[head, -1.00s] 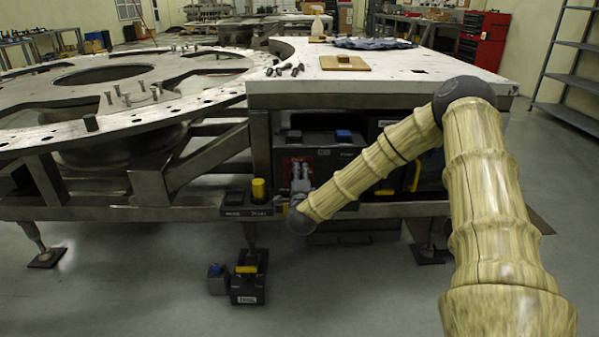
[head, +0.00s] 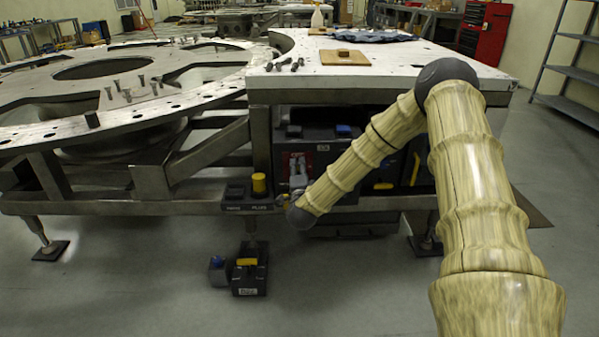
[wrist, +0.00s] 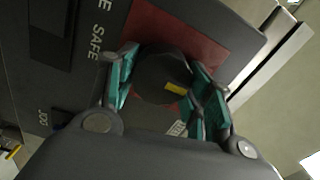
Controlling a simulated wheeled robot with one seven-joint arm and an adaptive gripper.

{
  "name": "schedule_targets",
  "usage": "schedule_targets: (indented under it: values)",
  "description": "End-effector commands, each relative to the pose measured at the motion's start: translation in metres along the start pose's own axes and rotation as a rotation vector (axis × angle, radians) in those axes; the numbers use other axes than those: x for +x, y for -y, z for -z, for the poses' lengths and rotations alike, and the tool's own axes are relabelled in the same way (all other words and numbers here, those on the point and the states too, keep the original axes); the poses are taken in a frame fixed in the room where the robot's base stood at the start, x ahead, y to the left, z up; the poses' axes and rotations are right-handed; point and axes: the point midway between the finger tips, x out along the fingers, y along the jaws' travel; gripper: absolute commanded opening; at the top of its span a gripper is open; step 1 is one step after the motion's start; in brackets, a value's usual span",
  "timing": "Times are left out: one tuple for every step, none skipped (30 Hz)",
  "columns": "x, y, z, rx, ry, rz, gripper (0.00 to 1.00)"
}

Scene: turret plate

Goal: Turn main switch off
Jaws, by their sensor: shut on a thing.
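The main switch (wrist: 163,78) is a dark round knob with a yellow mark, set on a red plate (wrist: 200,42) of a dark control box (head: 318,136). In the wrist view my gripper (wrist: 163,88) has its teal-padded fingers on either side of the knob, shut on it. In the head view my gripper (head: 298,168) reaches the red plate on the front of the box under the table; the knob itself is hidden there behind the gripper. A small label lies partly covered beside the right finger.
A panel with a yellow button (head: 259,185) sits left of my gripper. A box with a yellow top (head: 248,272) and a small blue-buttoned box (head: 217,270) are on the floor. The white table top (head: 400,62) overhangs the control box.

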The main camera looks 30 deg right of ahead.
Motion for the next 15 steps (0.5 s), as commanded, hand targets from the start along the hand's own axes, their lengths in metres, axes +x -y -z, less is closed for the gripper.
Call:
schedule_targets:
  values:
    - [-0.0013,-0.0026,-0.0003,-0.002,0.002,-0.004,0.27]
    - [-0.0013,-0.0026,-0.0003,-0.002,0.002,-0.004,0.55]
    - [-0.0013,-0.0026,-0.0004,-0.002,0.002,-0.004,0.62]
    - [-0.0012,-0.0025,-0.0003,-0.002,0.002,-0.004,0.67]
    - [-0.0011,-0.0024,-0.0003,-0.002,0.002,-0.004,0.73]
    - [-0.0010,-0.0021,-0.0003,-0.001,0.002,-0.003,0.73]
    - [-0.0009,-0.0019,-0.0003,-0.001,0.001,-0.003,0.73]
    - [-0.0008,-0.0017,-0.0003,-0.001,0.001,-0.003,0.73]
    - [-0.0007,-0.0015,-0.0002,-0.001,0.001,-0.002,0.73]
    - [-0.0007,-0.0013,-0.0002,-0.001,0.001,-0.002,0.73]
    - [-0.0006,-0.0012,-0.0002,-0.001,0.001,-0.002,0.73]
    - [-0.0006,-0.0011,-0.0002,0.000,0.001,-0.002,0.73]
    - [-0.0005,-0.0010,-0.0002,0.000,0.001,-0.002,0.73]
    - [-0.0006,-0.0009,-0.0002,0.000,0.001,-0.002,0.73]
    - [-0.0011,-0.0009,-0.0002,0.000,0.001,-0.002,0.73]
